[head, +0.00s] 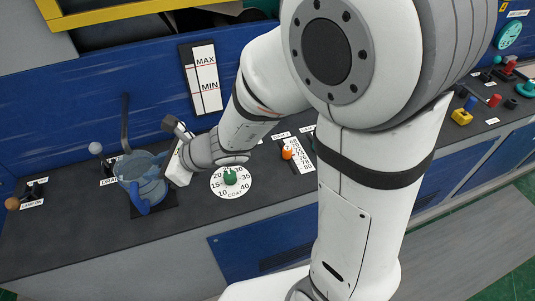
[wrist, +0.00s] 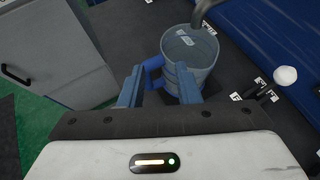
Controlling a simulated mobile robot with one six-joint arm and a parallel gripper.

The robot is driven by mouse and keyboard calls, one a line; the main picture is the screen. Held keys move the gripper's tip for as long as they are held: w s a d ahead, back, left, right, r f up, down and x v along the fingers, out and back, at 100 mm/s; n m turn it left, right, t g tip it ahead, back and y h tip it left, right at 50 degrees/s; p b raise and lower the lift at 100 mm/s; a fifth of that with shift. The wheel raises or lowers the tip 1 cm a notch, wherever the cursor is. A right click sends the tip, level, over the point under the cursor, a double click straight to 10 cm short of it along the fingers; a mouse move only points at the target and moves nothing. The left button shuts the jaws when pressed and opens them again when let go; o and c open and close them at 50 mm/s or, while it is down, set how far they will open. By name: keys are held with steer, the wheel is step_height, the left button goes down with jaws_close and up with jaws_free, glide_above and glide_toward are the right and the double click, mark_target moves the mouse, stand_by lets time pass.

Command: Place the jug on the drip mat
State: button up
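The jug (head: 150,186) is a ribbed grey-blue vessel with a blue handle. It looks upright under a curved grey spout pipe (head: 125,122), above or on a dark square mat (head: 168,200); I cannot tell whether its base touches it. My gripper (head: 176,148) is just right of the jug in the head view. In the wrist view, my gripper (wrist: 160,88) has its two blue fingers apart, and the jug (wrist: 192,62) is just beyond them. Its handle (wrist: 153,74) shows between the fingers, nearer the left one. The jug's base is partly hidden.
A round dial labelled COAT (head: 231,181) is right of the jug. An orange knob (head: 287,152) is farther right. A white ball-topped lever (head: 96,148) stands left of the jug. The dark counter's front edge (head: 110,262) is clear. A blue wall rises behind.

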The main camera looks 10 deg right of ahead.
steer(key=s+d+r+n+h, duration=0.2)
steer(key=s+d+n+h, duration=0.1)
steer(key=d+n, duration=0.4)
steer(key=s+d+r+n+h, duration=0.2)
steer(key=s+d+n+h, duration=0.2)
steer(key=d+n, duration=0.3)
steer(key=s+d+r+n+h, duration=0.3)
steer(key=d+n, duration=0.5)
steer(key=d, duration=0.7)
steer(key=shift+s+g+h, duration=0.4)
steer(key=shift+s+h, duration=0.05)
steer(key=shift+h, duration=0.25)
steer(key=shift+s+b+x, duration=0.2)
steer(key=shift+b+x, duration=0.8)
steer(key=shift+x, duration=0.2)
steer(key=shift+s, duration=0.1)
